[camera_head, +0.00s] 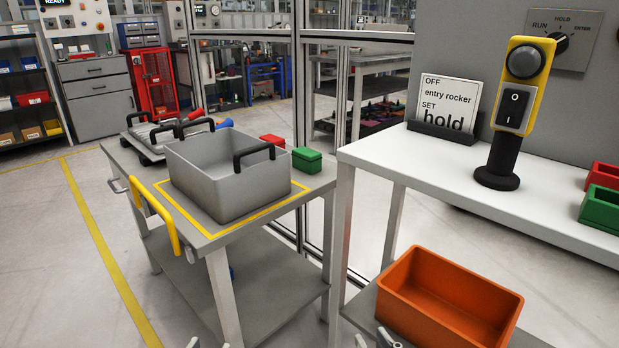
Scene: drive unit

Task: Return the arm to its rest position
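Only the fingertips of my grippers show, at the bottom edge. My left gripper (209,343) has its two tips apart with nothing between them, in front of the cart. My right gripper (374,342) also has its tips apart, just left of the orange bin (395,307), with nothing visible between them. The arms themselves are out of frame. A yellow switch post (522,85) with a dark round button and a black rocker stands on the white table (440,178). A sign (445,103) beside it reads "OFF entry rocker SET hold".
A cart (225,240) with a yellow handle carries a grey tote (222,182) and a green box (307,160). A selector dial (559,43) is on the grey wall panel behind the post. Green and red bins sit at the table's right. Open floor lies left of the cart.

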